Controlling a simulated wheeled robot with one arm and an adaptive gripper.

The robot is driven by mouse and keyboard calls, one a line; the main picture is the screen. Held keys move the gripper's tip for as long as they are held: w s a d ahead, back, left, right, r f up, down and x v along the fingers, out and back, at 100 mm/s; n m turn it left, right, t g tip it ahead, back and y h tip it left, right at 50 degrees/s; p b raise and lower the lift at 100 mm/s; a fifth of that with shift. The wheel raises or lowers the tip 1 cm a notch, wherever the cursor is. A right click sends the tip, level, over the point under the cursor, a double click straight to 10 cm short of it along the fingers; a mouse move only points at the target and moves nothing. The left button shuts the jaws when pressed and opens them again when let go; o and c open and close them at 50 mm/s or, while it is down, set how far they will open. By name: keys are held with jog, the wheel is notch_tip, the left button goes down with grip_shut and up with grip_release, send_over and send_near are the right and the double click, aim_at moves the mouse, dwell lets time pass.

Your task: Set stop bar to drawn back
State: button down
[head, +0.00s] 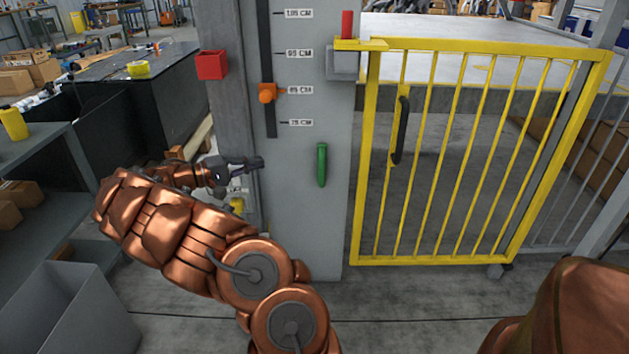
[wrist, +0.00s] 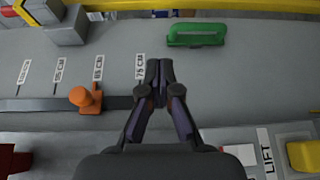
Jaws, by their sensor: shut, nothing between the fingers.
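No part is labelled as the stop bar, so I cannot tell for certain which one it is. A green handle (head: 321,165) stands vertical on the grey panel (head: 300,220); it also shows in the wrist view (wrist: 196,34). A yellow bar (head: 360,44) with a red upright grip (head: 347,24) sits at a grey bracket at the top of the yellow gate (head: 440,150). My gripper (head: 258,162) is shut and empty, left of the green handle and apart from it. In the wrist view its closed fingertips (wrist: 160,70) are near the 75 CM label.
An orange slider knob (head: 267,93) sits in a vertical slot near the 85 CM mark. A red box (head: 212,65) is on the post's left. In the wrist view a yellow part (wrist: 304,155) is near a LIFT label (wrist: 267,152). A grey bin (head: 80,310) stands front left.

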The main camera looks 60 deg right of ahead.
notch_tip(320, 180, down, 8)
jog(key=w+d+h+b, duration=0.1)
jog(key=w+b, duration=0.1)
jog(key=shift+w+d+r+t, duration=0.25)
jog(key=shift+d+t, duration=0.05)
jog(key=b, duration=0.5)
send_near(322, 157)
jog(key=s+d+f, duration=0.1)
jog(key=d, duration=0.2)
jog(key=s+d+f, duration=0.1)
jog(key=d, duration=0.2)
jog(key=d+f, duration=0.1)
jog(key=d, duration=0.2)
jog(key=shift+s+d+f, duration=0.15)
jog(key=shift+s+f, duration=0.15)
jog(key=shift+s, duration=0.1)
